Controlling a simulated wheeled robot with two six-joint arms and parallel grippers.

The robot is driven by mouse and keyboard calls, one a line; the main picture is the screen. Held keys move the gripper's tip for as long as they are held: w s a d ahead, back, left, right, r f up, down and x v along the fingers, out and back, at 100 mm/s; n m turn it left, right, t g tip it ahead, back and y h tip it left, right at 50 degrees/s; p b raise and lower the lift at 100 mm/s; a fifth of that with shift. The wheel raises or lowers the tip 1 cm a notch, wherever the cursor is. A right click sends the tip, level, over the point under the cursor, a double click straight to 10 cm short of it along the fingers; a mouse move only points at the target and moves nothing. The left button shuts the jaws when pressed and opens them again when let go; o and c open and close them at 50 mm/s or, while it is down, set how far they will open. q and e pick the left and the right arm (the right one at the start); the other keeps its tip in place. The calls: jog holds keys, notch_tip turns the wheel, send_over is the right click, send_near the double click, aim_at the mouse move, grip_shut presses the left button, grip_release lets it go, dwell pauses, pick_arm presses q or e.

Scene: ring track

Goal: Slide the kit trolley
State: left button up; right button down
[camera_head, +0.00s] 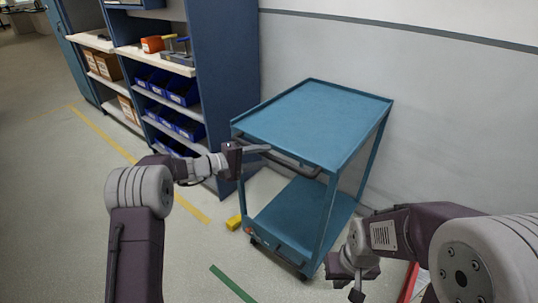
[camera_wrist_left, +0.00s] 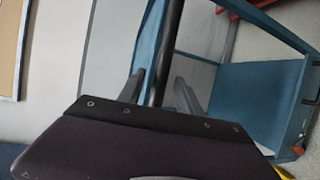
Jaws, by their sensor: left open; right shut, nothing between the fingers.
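The kit trolley (camera_head: 315,125) is a blue two-shelf cart against the pale wall, with a dark handle bar (camera_head: 295,165) along its near upper edge. Its lower shelf (camera_head: 312,212) is empty, and so is its top. My left gripper (camera_head: 262,149) is at the left part of the handle. In the left wrist view the dark handle bar (camera_wrist_left: 168,45) runs between the two open fingers of the left gripper (camera_wrist_left: 160,82); I cannot tell whether they touch it. My right gripper (camera_head: 352,284) is shut and empty, low in front of the trolley's right side.
A blue shelf unit (camera_head: 228,80) with blue bins (camera_head: 172,88) stands close to the trolley's left. A yellow block (camera_head: 234,222) lies on the floor by the trolley's near left corner. Yellow (camera_head: 105,134) and green (camera_head: 232,284) stripes mark the floor. Open floor lies at the left.

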pick_arm(q)
jog(key=v, duration=0.6)
jog(key=shift+r, duration=0.1)
